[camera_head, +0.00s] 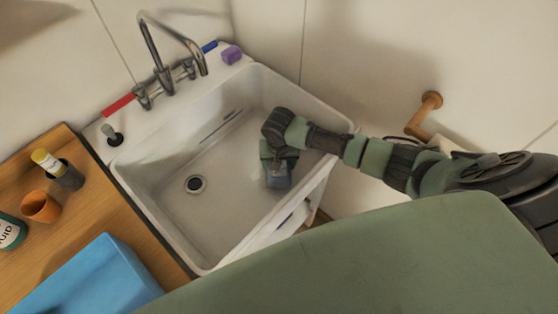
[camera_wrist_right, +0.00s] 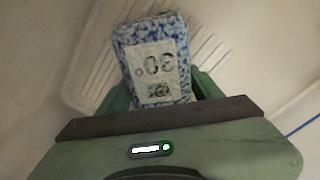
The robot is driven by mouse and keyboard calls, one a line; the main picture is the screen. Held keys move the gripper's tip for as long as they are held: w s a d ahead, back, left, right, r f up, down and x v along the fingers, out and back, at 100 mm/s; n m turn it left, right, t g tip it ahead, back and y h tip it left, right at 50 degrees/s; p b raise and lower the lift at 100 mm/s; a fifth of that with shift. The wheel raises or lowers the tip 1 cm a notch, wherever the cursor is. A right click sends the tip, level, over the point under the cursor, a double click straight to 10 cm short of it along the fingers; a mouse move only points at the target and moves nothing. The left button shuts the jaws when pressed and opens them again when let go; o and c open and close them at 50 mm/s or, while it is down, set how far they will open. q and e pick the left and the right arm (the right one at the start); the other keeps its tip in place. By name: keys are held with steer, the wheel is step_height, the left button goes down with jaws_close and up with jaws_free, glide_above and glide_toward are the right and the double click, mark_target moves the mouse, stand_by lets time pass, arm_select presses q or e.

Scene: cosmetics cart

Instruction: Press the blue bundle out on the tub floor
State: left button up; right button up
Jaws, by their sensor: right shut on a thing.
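The white tub (camera_head: 140,190) is a deep sink with a dark round drain (camera_head: 195,184) in its floor. My right gripper (camera_head: 279,160) reaches down into the right part of the tub. It is shut on the blue bundle (camera_head: 279,180), which hangs below the jaws, close to the floor; I cannot tell whether it touches. In the right wrist view the bundle (camera_wrist_right: 157,28) is blue-and-white speckled with a white label reading 30°, between the green jaws (camera_wrist_right: 160,90). My left gripper is out of view.
A tap (camera_head: 165,60) stands on the tub's back ledge, near a purple block (camera_head: 231,54). At left, a wooden counter (camera_head: 90,210) holds a blue bin (camera_head: 95,280), an orange cup (camera_head: 40,207) and bottles. The tub floor around the drain is clear.

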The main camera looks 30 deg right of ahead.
steer(key=shift+f, duration=0.65)
stand_by(0.5)
steer(key=shift+p, duration=0.4)
stand_by(1.4)
steer(key=shift+s+f+p, duration=0.2)
steer(key=shift+p, duration=0.15)
stand_by(1.2)
steer(key=shift+s+a+p, duration=0.1)
steer(key=shift+p, duration=0.3)
stand_by(0.7)
steer(key=shift+w+r+p, duration=0.2)
steer(key=shift+p, duration=0.6)
stand_by(1.6)
